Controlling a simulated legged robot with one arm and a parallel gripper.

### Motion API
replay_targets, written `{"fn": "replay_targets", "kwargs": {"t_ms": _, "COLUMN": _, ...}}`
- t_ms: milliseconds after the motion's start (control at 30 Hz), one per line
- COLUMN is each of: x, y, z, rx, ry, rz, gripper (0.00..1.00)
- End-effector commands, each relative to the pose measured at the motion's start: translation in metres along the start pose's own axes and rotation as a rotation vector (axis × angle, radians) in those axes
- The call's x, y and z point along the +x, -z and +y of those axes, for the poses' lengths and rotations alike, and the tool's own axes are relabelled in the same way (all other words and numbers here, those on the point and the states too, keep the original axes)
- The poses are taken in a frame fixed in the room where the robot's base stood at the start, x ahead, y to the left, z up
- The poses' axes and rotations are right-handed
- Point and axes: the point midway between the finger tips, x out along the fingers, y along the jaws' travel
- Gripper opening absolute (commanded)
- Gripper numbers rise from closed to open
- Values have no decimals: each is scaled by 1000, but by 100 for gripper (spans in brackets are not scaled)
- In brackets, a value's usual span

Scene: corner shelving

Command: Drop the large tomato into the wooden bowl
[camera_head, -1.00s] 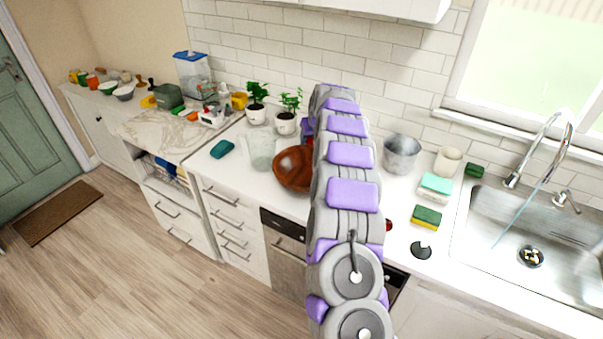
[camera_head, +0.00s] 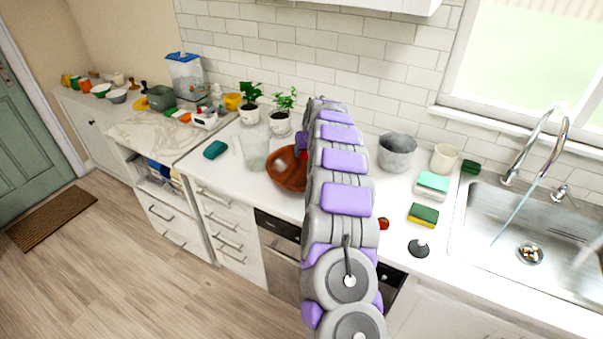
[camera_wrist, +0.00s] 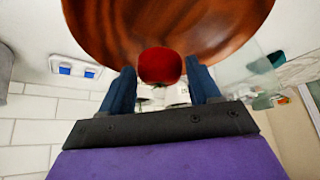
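The large red tomato (camera_wrist: 160,66) sits between the two dark blue fingertips of my gripper (camera_wrist: 161,72) in the wrist view. The fingers are closed on its sides. In the head view a bit of the red tomato (camera_head: 304,155) shows beside my arm, at the right part of the wooden bowl (camera_head: 283,175). The brown bowl stands on the counter, partly hidden by my arm. It also fills the top of the wrist view (camera_wrist: 95,25), beyond the tomato. My gripper (camera_head: 301,146) is mostly hidden in the head view. I cannot tell the tomato's exact height over the bowl.
A clear glass container (camera_head: 254,150) stands left of the bowl, with potted plants (camera_head: 280,121) behind. A smaller red item (camera_head: 383,224) lies right of my arm. A metal pot (camera_head: 396,152), sponges (camera_head: 423,215) and the sink (camera_head: 520,240) are farther right.

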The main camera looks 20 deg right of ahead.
Motion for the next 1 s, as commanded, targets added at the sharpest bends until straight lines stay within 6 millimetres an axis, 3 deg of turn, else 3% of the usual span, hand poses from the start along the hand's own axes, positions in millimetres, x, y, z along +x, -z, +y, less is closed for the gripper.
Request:
{"fn": "replay_targets", "kwargs": {"t_ms": 233, "x": 0, "y": 0, "z": -1, "rx": 0, "ry": 0, "rz": -1, "gripper": 86}}
{"fn": "replay_targets", "kwargs": {"t_ms": 567, "x": -3, "y": 0, "z": 0, "rx": 0, "ry": 0, "rz": 0, "gripper": 86}}
{"fn": "replay_targets", "kwargs": {"t_ms": 767, "x": -25, "y": 1, "z": 0, "rx": 1, "ry": 1, "rz": 0, "gripper": 86}}
{"fn": "replay_targets", "kwargs": {"t_ms": 1000, "x": -67, "y": 2, "z": 0, "rx": 0, "ry": 1, "rz": 2, "gripper": 86}}
